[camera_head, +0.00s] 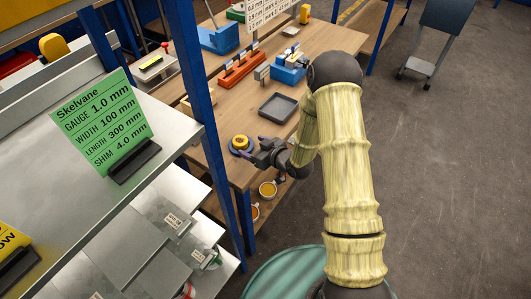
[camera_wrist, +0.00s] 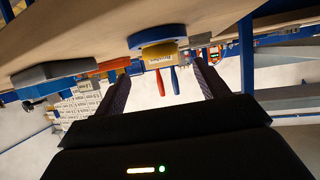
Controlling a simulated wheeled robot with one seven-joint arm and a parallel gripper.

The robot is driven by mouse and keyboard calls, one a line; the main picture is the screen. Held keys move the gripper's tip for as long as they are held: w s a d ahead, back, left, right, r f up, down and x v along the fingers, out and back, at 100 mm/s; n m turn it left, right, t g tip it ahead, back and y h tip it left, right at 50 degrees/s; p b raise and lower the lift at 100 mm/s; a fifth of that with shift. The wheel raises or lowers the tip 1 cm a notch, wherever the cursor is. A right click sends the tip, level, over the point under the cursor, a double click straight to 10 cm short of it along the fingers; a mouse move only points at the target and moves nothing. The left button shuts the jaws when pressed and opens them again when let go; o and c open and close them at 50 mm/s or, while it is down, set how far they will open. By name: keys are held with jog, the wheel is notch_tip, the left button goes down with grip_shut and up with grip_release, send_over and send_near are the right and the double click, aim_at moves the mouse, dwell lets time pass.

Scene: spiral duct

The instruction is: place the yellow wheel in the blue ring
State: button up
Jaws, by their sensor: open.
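The yellow wheel (camera_head: 241,141) sits on the blue ring (camera_head: 234,151) near the front edge of the wooden bench. In the wrist view, which is upside down, the wheel (camera_wrist: 158,52) carries a white label and lies against the ring (camera_wrist: 150,37); whether it is fully seated I cannot tell. My gripper (camera_head: 259,153) is just right of them in the head view, with its fingers apart and nothing between them. In the wrist view the fingers (camera_wrist: 162,82) spread below the wheel, which is clear of both.
A grey tray (camera_head: 278,108) lies behind on the bench (camera_head: 221,115). A blue vise (camera_head: 288,72) and an orange rack (camera_head: 240,70) stand farther back. A blue post (camera_head: 191,65) and a metal shelf (camera_head: 165,122) with a green sign (camera_head: 102,122) are left. Orange-filled cups (camera_head: 267,188) sit below.

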jog(key=b+v, duration=0.1)
jog(key=v, duration=0.5)
jog(key=shift+d, duration=0.15)
jog(key=s+d+r+m+g+h, duration=0.3)
jog(key=s+d+r+h, duration=0.1)
jog(key=d+r+h, duration=0.3)
jog(key=s+d+r+m+g+h, duration=0.1)
jog(key=s+r+m+g, duration=0.1)
jog(key=s, duration=0.5)
jog(key=s+d+r+m+g, duration=0.2)
jog(key=s+r+m, duration=0.1)
jog(key=s, duration=0.4)
jog(key=shift+s+d+r+g+h, duration=0.15)
jog(key=shift+d+r+g+h, duration=0.15)
jog(key=shift+d+r+h, duration=0.1)
